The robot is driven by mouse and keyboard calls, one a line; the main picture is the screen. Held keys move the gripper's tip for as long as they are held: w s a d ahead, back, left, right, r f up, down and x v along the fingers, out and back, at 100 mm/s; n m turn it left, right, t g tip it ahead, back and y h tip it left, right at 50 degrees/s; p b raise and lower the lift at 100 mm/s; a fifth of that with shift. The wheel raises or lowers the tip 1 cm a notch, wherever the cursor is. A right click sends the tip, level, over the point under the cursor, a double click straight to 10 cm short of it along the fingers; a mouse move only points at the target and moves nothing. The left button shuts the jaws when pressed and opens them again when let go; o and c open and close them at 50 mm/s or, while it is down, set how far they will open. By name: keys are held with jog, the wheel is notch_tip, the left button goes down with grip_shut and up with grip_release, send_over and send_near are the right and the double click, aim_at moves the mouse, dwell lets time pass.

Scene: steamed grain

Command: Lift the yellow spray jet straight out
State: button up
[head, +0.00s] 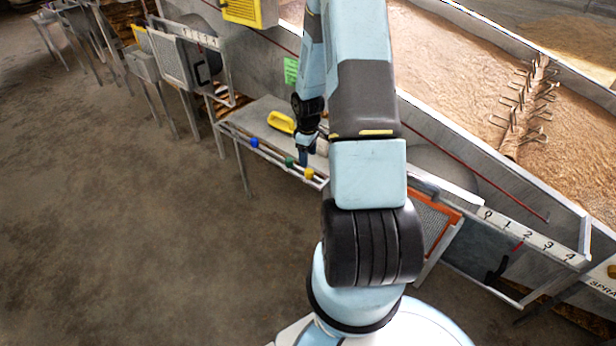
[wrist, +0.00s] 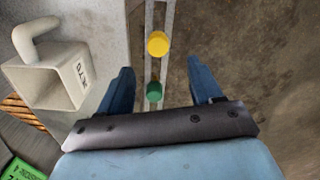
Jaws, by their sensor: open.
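The yellow spray jet (head: 309,173) sits on a narrow rail at the front edge of a metal shelf. It also shows in the wrist view (wrist: 158,44), just beyond the line of my fingertips and roughly midway between them. A green jet (wrist: 154,91) is on the same rail, between my fingers in that view. A blue jet (head: 255,142) is farther left along the rail. My gripper (wrist: 160,68) is open and empty. In the head view it hangs over the rail by the green and yellow jets. Whether it touches anything cannot be told.
A grey box with a hooked handle (wrist: 52,75) stands left of my gripper in the wrist view. A yellow-handled thing (head: 281,122) lies on the shelf. A long grain trough (head: 440,60) runs behind. The floor in front of the rail (head: 130,240) is clear.

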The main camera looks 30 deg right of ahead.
aim_at(308, 171)
jog(key=shift+d+f, duration=0.1)
jog(key=shift+f, duration=4.3)
jog(key=c, duration=1.1)
jog(key=shift+r, duration=0.1)
